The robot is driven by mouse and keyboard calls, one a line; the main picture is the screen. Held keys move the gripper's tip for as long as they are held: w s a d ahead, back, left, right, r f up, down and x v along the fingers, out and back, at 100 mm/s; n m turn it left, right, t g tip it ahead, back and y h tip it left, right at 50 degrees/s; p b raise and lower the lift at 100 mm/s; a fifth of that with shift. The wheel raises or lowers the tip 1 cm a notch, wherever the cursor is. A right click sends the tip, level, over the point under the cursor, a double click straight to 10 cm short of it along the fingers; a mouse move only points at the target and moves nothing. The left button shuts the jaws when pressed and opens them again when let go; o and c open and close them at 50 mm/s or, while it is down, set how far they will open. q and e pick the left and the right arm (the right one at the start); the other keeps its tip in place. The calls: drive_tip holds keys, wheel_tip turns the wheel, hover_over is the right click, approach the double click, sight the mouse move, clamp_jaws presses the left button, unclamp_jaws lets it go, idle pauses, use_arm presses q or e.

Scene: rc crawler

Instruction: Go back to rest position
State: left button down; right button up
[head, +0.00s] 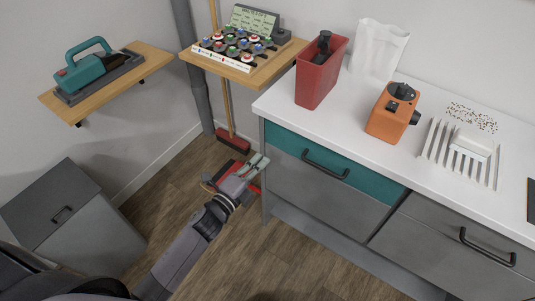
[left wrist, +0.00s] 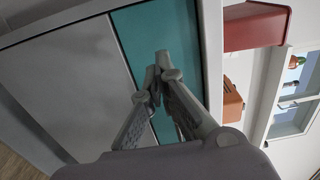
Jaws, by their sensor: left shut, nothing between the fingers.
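My left gripper (head: 259,164) is beside the left end of the counter, near the teal drawer (head: 290,150). Its fingers are shut with nothing between them. In the left wrist view the closed fingertips (left wrist: 161,64) show in front of the teal drawer front (left wrist: 145,50), and I cannot tell how close they are to it. My left arm reaches in from the bottom left of the head view. My right gripper is in neither view.
The white counter (head: 345,105) holds a red bin (head: 318,78), a white bag (head: 380,48), an orange device (head: 391,115) and a white slotted piece (head: 468,150). A grey cabinet (head: 60,205) stands left. Wooden shelves hang above. A red broom head (head: 232,142) is on the wooden floor.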

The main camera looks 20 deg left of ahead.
use_arm(q)
drive_tip(key=s+a+f+n+g+y+p, duration=0.1)
drive_tip(key=s+a+f+n+g, duration=0.2)
drive_tip(key=s+f, duration=0.5)
drive_tip(key=s+a+f+n+g+y, duration=0.15)
drive_tip(key=s+f+n, duration=0.3)
drive_tip(key=f, duration=0.75)
drive_tip(key=s+a+f+n+g+y+p, duration=0.15)
drive_tip(key=s+f+n+g, duration=0.35)
drive_tip(key=f, duration=0.5)
drive_tip(key=s+f+n+g, duration=0.3)
drive_tip(key=s+f, duration=0.3)
drive_tip(key=s, duration=0.8)
drive_tip(key=s+f+n+g+y, duration=0.1)
drive_tip(key=s+f+n+g, duration=0.2)
drive_tip(key=s, duration=1.1)
wheel_tip(320, 180, down, 4)
drive_tip(key=shift+a+r+n+g+y+p, duration=0.2)
drive_tip(key=shift+a+n+g+y+p, duration=0.15)
drive_tip(key=shift+a, duration=0.1)
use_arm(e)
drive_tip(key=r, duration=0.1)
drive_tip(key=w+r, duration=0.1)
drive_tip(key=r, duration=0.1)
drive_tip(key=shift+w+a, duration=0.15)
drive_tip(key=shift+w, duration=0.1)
